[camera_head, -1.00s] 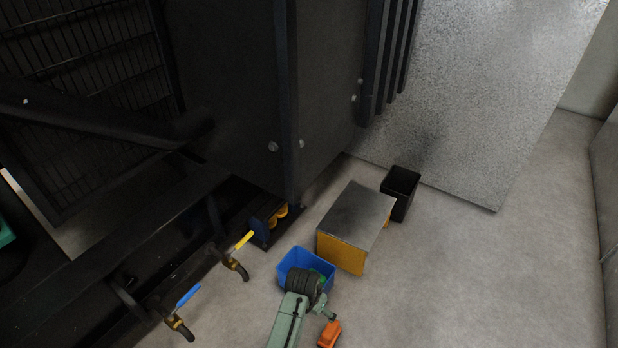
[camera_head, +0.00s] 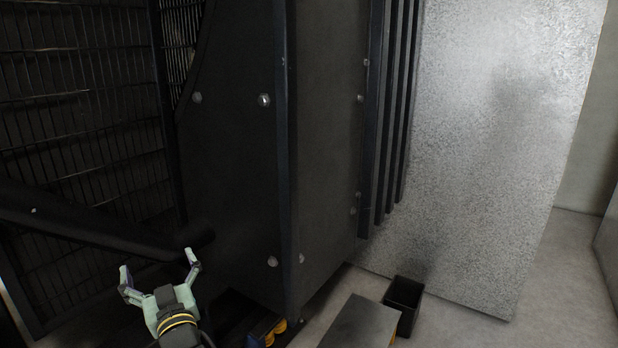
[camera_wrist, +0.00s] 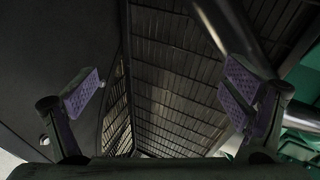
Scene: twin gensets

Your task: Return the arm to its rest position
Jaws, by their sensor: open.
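My gripper (camera_head: 158,270) is at the lower left of the head view, raised in front of the dark machine, its fingers spread and pointing up and away. Nothing is between the fingers. In the wrist view my gripper (camera_wrist: 160,95) shows two purple-padded fingers wide apart, with a dark panel to the left and a wire-mesh guard beyond. The rest of my arm is mostly below the frame.
A dark cabinet (camera_head: 235,170) fills the middle, close to my gripper. A mesh guard (camera_head: 80,130) and a thick dark bar (camera_head: 100,232) lie left. A grey-topped box (camera_head: 360,325) and a black bin (camera_head: 403,300) stand on the floor. Floor at right is clear.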

